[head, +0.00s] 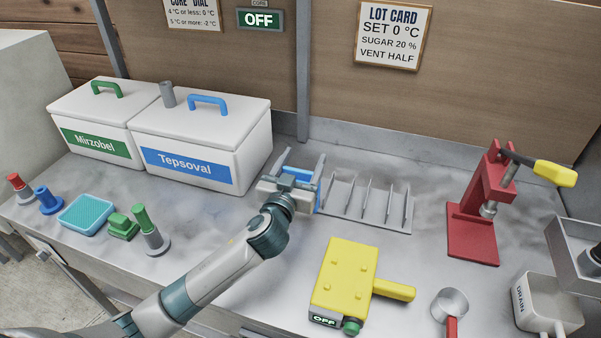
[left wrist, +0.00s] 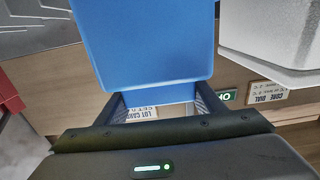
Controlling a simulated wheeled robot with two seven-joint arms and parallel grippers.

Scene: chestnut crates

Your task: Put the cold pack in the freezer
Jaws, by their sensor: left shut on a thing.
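My left gripper (head: 302,168) is shut on a flat blue slab, which I take to be the cold pack (head: 318,192). It is held on edge beside the left end of a grey slotted rack (head: 375,218). Whether its lower edge touches the rack or the bench is hidden. In the left wrist view the cold pack (left wrist: 142,45) is a broad blue panel between the fingers of the left gripper (left wrist: 155,100). Nothing in view is labelled as a freezer. My right gripper is out of view.
Two closed white boxes, Mirzobel (head: 70,118) and Tepsoval (head: 235,135), stand at the back left. A yellow device (head: 342,275) is in front, a red press (head: 472,235) to the right. Small coloured items line the left front. Clear bench lies between the rack and the press.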

